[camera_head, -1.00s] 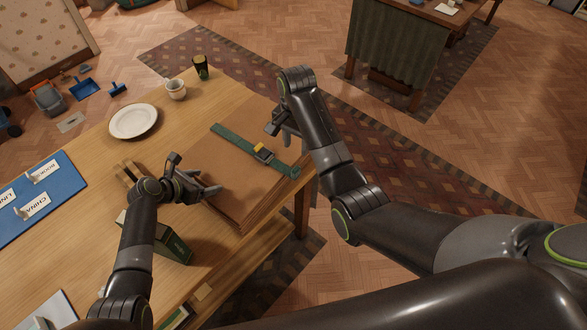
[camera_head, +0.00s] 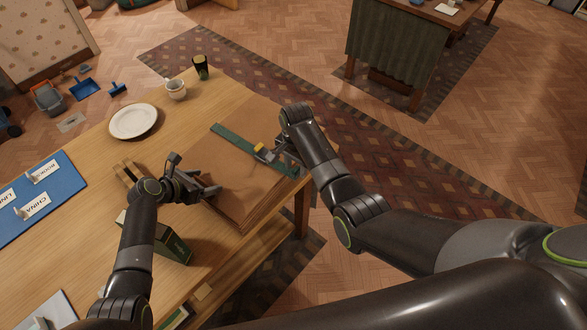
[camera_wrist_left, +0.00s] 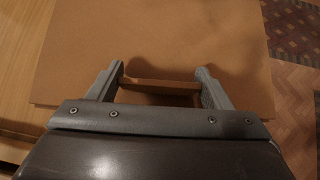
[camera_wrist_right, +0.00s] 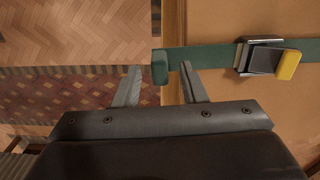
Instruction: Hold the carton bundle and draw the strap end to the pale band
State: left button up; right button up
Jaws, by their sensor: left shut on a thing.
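The brown carton bundle (camera_head: 240,187) lies flat at the table's right edge. A green strap (camera_head: 232,137) crosses it, with a dark buckle (camera_wrist_right: 258,58) and yellow tab (camera_wrist_right: 288,65). My left gripper (camera_head: 214,185) is shut on the bundle's near left edge; the left wrist view shows cardboard (camera_wrist_left: 160,84) between its fingers. My right gripper (camera_wrist_right: 160,72) is open at the bundle's right edge. The strap end (camera_wrist_right: 160,67) shows between its fingertips, with gaps on both sides. I cannot make out the pale band.
A green box (camera_head: 170,246) stands near my left arm. A white plate (camera_head: 134,121), cup (camera_head: 176,89) and dark glass (camera_head: 200,67) stand farther back. A blue board (camera_head: 42,190) with labels lies at the left. Open floor lies beyond the table's right edge.

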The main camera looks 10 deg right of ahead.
jog(key=shift+f, duration=0.85)
grip_shut()
